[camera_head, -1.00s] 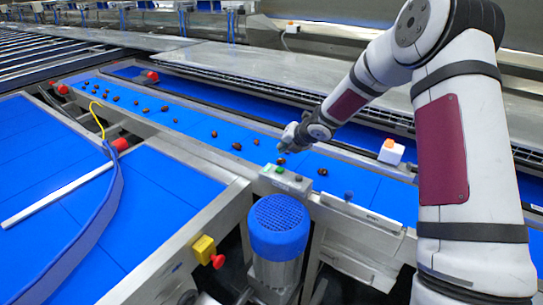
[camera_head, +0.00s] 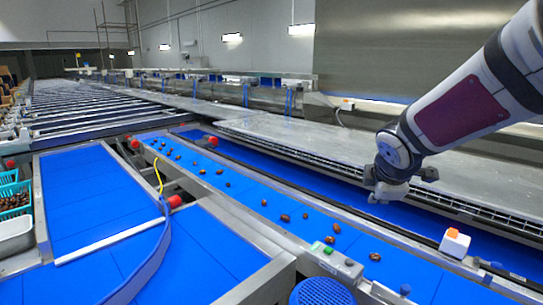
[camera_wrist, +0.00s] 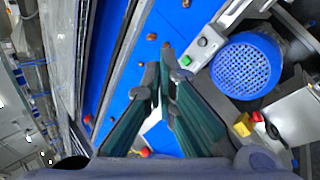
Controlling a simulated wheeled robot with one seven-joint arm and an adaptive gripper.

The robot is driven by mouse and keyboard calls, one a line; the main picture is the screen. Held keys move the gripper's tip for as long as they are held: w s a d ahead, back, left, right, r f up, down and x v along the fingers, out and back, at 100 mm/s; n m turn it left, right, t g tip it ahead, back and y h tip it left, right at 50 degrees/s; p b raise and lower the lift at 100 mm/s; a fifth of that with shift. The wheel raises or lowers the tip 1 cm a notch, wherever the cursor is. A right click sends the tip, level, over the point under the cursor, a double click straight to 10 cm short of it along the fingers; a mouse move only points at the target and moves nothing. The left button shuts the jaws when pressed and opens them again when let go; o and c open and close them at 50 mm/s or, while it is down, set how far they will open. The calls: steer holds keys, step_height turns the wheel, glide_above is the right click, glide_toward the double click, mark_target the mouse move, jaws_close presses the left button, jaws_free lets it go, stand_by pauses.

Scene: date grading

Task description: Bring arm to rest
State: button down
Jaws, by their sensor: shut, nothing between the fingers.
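My arm comes in from the right side of the head view. My gripper (camera_head: 378,199) is over the far part of the blue conveyor, near the grated metal edge. In the wrist view my gripper (camera_wrist: 161,66) points across the belt with its two dark green fingers close together at the tips. It is shut and holds nothing. Several brown dates (camera_head: 285,217) lie loosely spaced along the blue belt (camera_head: 238,198), apart from my gripper. A few also show in the wrist view (camera_wrist: 151,37).
A white-and-orange box (camera_head: 455,243) stands on the rail at the right. A control box (camera_head: 335,262) and a blue motor (camera_head: 322,292) are at the near edge. Crates of dates (camera_head: 14,200) stand at the far left. A red knob (camera_head: 174,201) sits on the frame.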

steer(key=s+a+r+m+g+y, duration=0.1)
steer(key=s+a+m, duration=0.1)
steer(key=s+m, duration=0.6)
steer(key=s+a+r+m+g+y, duration=0.1)
steer(key=s+a+m, duration=0.2)
steer(key=s, duration=1.7)
steer(key=m, duration=0.4)
steer(key=shift+a+r+m+y, duration=0.2)
steer(key=shift+a+m+y, duration=0.1)
steer(key=shift+m, duration=0.1)
steer(key=shift+s+d, duration=0.1)
steer(key=shift+d, duration=0.1)
